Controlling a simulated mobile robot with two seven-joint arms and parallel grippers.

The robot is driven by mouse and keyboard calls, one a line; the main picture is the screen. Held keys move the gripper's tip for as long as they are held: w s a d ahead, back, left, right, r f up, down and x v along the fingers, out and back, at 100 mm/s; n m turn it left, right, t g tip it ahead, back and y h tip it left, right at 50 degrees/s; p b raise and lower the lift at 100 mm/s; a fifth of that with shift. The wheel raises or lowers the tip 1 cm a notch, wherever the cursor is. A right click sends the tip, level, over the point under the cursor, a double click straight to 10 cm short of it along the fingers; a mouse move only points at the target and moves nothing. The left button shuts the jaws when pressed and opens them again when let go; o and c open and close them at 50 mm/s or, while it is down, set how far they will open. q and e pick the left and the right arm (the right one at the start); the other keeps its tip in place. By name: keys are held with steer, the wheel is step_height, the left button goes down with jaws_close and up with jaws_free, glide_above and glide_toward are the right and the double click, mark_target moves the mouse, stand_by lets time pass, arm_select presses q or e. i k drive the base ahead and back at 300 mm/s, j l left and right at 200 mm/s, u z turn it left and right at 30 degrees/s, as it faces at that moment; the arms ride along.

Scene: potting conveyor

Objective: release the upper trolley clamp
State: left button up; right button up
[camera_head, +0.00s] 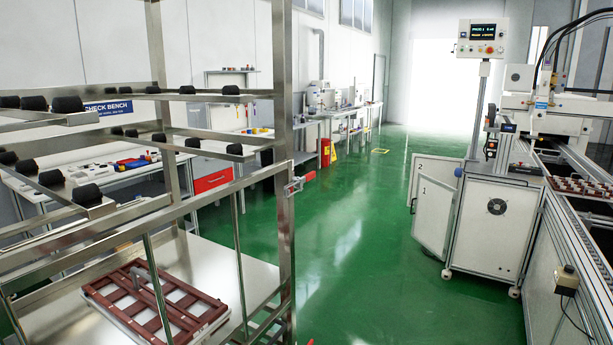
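The steel trolley (283,120) stands on the left, with an upright post facing me. A small toggle clamp (294,186) with a red handle is fixed to that post, at the level of a sloping rail. The handle sticks out to the right of the post. It is too small to tell if the clamp is locked or loose. A second clamp does not show clearly. Neither of my grippers is in view.
A red-brown slatted tray (155,305) lies on the trolley's lower shelf (205,262). Black pads line the upper rails. Benches (115,170) stand behind. A conveyor (575,190) and control cabinet (490,225) are on the right. The green floor (350,240) between is clear.

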mark_target(309, 176)
steer(key=u, duration=1.05)
steer(key=i+l+u, duration=0.1)
steer(key=l+u, duration=0.25)
steer(key=i+l+u, duration=0.1)
steer(key=u, duration=0.2)
steer(key=l+u, duration=0.9)
steer(key=l, duration=0.3)
steer(key=l+u, duration=0.1)
steer(key=l, duration=0.25)
steer(key=k+l+u, duration=0.1)
steer(key=l, duration=0.3)
steer(key=k+l+u, duration=0.15)
steer(key=l, duration=0.2)
steer(key=k+l+u, duration=0.1)
steer(key=l, duration=0.25)
steer(key=k+l+u, duration=0.1)
steer(key=l, duration=0.25)
steer(key=k+l, duration=0.15)
steer(key=l, duration=0.25)
steer(key=k+l, duration=0.15)
steer(key=l, duration=0.25)
steer(key=k+l, duration=0.15)
steer(key=l, duration=0.25)
steer(key=k+l, duration=0.15)
steer(key=l, duration=0.25)
steer(key=k+l, duration=0.15)
steer(key=l, duration=0.25)
